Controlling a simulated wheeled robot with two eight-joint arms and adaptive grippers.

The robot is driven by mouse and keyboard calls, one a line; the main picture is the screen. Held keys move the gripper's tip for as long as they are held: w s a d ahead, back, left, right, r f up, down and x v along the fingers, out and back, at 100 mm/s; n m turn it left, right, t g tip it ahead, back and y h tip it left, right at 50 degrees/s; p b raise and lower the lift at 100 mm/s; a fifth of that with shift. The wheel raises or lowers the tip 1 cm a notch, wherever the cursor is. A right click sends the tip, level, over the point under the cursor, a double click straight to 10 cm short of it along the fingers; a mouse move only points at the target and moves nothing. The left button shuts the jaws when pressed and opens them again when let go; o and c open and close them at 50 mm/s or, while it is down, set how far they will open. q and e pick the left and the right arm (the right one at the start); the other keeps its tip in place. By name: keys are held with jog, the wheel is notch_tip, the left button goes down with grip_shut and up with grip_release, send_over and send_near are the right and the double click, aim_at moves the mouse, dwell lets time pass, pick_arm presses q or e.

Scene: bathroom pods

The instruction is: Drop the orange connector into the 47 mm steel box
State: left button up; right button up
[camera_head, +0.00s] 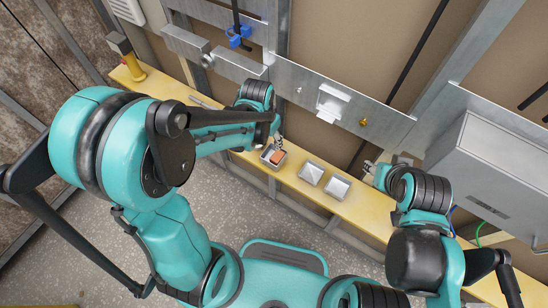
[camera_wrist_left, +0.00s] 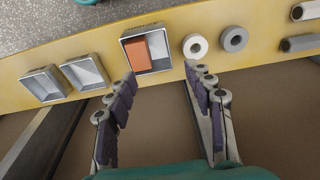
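The orange connector (camera_head: 278,157) is a small block inside the largest of three steel boxes (camera_head: 264,159) on the yellow shelf. In the left wrist view the connector (camera_wrist_left: 142,53) lies slightly tilted against one side of that box (camera_wrist_left: 164,58), within its walls. Marking on its rim is too small to read, so I cannot confirm 47 mm. My left gripper (camera_wrist_left: 160,74) has its fingers spread with nothing between them, close to the box; it also shows in the head view (camera_head: 279,143). My right gripper (camera_head: 370,168) hangs near the shelf at right, too small to judge.
Two smaller empty steel boxes (camera_head: 311,173) (camera_head: 337,188) stand right of the largest. Grey rings (camera_wrist_left: 195,46) (camera_wrist_left: 233,39) and metal pieces (camera_wrist_left: 301,43) lie on its other side. A steel rail (camera_head: 340,95) runs behind the shelf; a grey cabinet (camera_head: 485,165) is at right.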

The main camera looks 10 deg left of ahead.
pick_arm(q)
notch_tip(320, 180, up, 12)
jog(key=s, duration=0.1)
jog(key=shift+s+a, duration=0.3)
jog(key=shift+s, duration=0.05)
jog(key=shift+f, duration=0.1)
dwell(0.4)
jog(key=s+a+f+n+t+b, duration=0.2)
jog(key=s+a+n+t+b, duration=0.2)
jog(key=s, duration=0.4)
jog(key=shift+f+t+y, duration=0.3)
jog(key=shift+f+t, duration=0.1)
jog(key=shift+t, duration=0.4)
dwell(0.3)
